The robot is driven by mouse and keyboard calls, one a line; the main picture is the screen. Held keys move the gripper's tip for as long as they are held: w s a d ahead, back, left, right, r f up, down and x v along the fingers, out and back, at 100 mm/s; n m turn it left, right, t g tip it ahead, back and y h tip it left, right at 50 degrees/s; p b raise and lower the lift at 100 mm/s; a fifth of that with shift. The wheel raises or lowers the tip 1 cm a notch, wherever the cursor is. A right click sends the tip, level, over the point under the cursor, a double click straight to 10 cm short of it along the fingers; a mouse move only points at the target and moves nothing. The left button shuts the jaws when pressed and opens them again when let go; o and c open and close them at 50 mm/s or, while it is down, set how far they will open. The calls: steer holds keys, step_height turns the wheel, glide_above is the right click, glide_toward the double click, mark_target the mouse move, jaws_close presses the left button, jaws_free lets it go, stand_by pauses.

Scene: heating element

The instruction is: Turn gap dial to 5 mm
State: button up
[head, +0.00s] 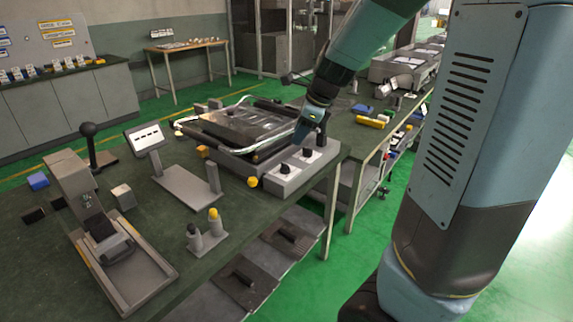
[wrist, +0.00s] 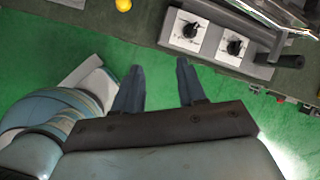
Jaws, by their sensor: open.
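A grey control box (head: 270,187) stands at the front right edge of the bench and carries two black dials on white scale plates. The nearer dial (head: 285,168) and the farther dial (head: 308,152) show in the head view. In the wrist view they are the left dial (wrist: 189,30) and the right dial (wrist: 235,47). Their labels are too small to read, so I cannot tell which is the gap dial. My gripper (wrist: 158,65) is open and empty, with both fingers apart from the dials. In the head view my gripper (head: 302,134) appears above and behind the box.
A bending machine with a flat plate (head: 245,125) and a curved metal tube (head: 300,128) lies behind the box. A yellow knob (head: 252,182) sits at the box's left. A black handle (wrist: 290,62) sticks out right of the dials.

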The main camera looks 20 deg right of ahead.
mark_target(286, 165)
steer(key=w+f+m, duration=0.3)
steer(key=w+f, duration=0.1)
steer(key=f, duration=0.2)
steer(key=w+f+m+h, duration=0.1)
steer(key=w+f+m, duration=0.2)
steer(key=w+f, duration=0.2)
steer(key=w+f+m, duration=0.3)
steer(key=w+f, duration=0.1)
steer(key=f, duration=0.3)
steer(key=shift+w+a+f+m+h, duration=0.15)
steer(key=shift+w+f+m+h, duration=0.05)
steer(key=shift+f+m+h, duration=0.2)
steer(key=shift+c, duration=0.2)
jaws_close()
